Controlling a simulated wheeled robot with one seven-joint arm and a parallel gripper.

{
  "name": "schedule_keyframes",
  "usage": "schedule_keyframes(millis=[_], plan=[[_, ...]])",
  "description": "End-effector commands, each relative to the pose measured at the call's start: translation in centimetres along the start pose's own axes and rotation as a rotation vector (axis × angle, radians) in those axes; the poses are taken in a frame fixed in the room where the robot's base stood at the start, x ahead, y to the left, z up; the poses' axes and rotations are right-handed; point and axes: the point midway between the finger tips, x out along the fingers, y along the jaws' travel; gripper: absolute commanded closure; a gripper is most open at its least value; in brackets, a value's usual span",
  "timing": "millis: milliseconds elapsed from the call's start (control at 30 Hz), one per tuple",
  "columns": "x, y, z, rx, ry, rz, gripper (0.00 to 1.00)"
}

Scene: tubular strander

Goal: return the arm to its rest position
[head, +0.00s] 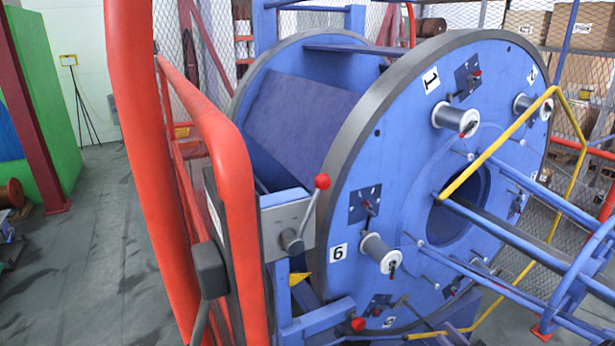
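My arm and my gripper do not show in the head view, so I cannot see how the arm is held or whether the gripper is open or shut. The large blue strander drum (415,130) fills the middle and right of the view. Its round face carries numbered labels, bobbins such as the one near label 1 (456,117) and the one near label 6 (380,253), and small red-knobbed plates. A grey box with a red-knobbed lever (307,210) sits at the drum's left.
Red tubular guard rails (235,180) stand close at the left of the machine. A yellow bent rail (500,143) and blue bars (520,240) cross at right. Mesh fencing and shelved cardboard boxes (525,27) are behind. Grey floor (90,250) is open at left.

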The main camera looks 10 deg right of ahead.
Motion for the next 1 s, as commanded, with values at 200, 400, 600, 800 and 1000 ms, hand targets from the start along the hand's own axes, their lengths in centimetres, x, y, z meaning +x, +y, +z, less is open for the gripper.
schedule_keyframes(millis=[200, 400, 600, 800, 1000], plan=[[6.6, 1.9, 2.5, -0.042, -0.279, 0.075, 0.68], [12.2, 3.0, 5.1, -0.104, -0.614, 0.2, 0.68], [15.5, 2.0, 5.8, -0.158, -0.91, 0.34, 0.68], [16.8, -1.4, 4.8, -0.171, -1.159, 0.492, 0.68], [16.5, -7.4, 2.8, -0.115, -1.364, 0.639, 0.68]])
